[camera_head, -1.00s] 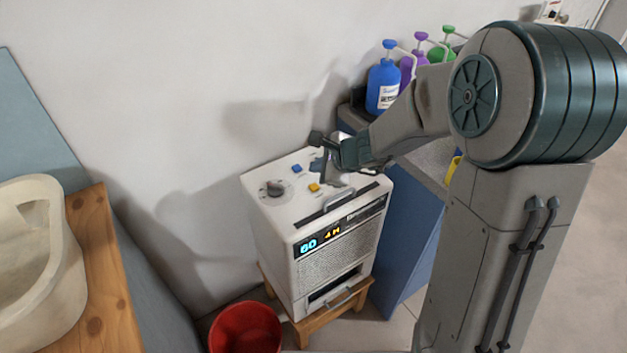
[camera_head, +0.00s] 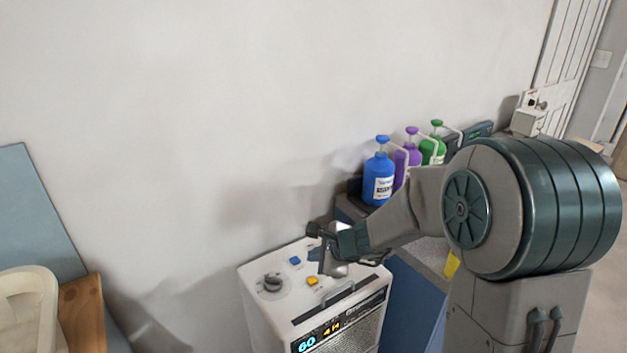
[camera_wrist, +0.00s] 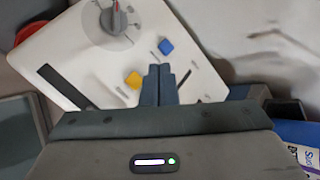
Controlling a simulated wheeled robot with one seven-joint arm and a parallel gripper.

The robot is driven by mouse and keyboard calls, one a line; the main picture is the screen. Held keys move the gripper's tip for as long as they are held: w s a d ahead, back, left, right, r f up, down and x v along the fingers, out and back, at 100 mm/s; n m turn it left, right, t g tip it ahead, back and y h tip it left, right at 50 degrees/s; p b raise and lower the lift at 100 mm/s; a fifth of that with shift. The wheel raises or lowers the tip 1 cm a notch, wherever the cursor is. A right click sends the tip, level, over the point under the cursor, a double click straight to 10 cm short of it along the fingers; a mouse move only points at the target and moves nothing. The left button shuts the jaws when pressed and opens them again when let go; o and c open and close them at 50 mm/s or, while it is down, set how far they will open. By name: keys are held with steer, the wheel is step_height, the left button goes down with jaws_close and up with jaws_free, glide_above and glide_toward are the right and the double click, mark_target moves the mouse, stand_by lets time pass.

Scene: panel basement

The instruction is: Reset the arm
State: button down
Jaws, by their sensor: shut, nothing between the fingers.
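My arm reaches from the right over a white machine (camera_head: 310,310) in the head view. My gripper (camera_head: 322,262) is above the right part of the machine's top panel; whether it touches the panel cannot be told. In the wrist view my gripper (camera_wrist: 159,72) shows its two fingers together, with nothing between them. The panel carries a grey dial (camera_head: 272,282), a blue button (camera_head: 295,261) and a yellow button (camera_head: 313,281).
Blue (camera_head: 379,177), purple (camera_head: 407,160) and green (camera_head: 434,148) pump bottles stand on a counter behind my arm. A pale wall (camera_head: 280,90) rises behind the machine. A cream basin (camera_head: 28,305) sits on a wooden surface (camera_head: 85,312) at the left.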

steer(key=s+d+r+n+g+h+p, duration=0.1)
steer(key=s+d+r+n, duration=0.1)
steer(key=s+r+n, duration=0.3)
steer(key=s+d+r+n+g, duration=0.1)
steer(key=s+d+r+n, duration=0.1)
steer(key=s+n, duration=0.4)
steer(key=s+d+r+n+g+h+p, duration=0.1)
steer(key=s+d+n+h, duration=0.4)
steer(key=s+d, duration=0.5)
steer(key=s+r+n, duration=0.1)
steer(key=s, duration=0.2)
steer(key=shift+s+d+r+n+g+h, duration=0.2)
steer(key=shift+d+r+n+g+h, duration=0.1)
steer(key=shift+d, duration=0.05)
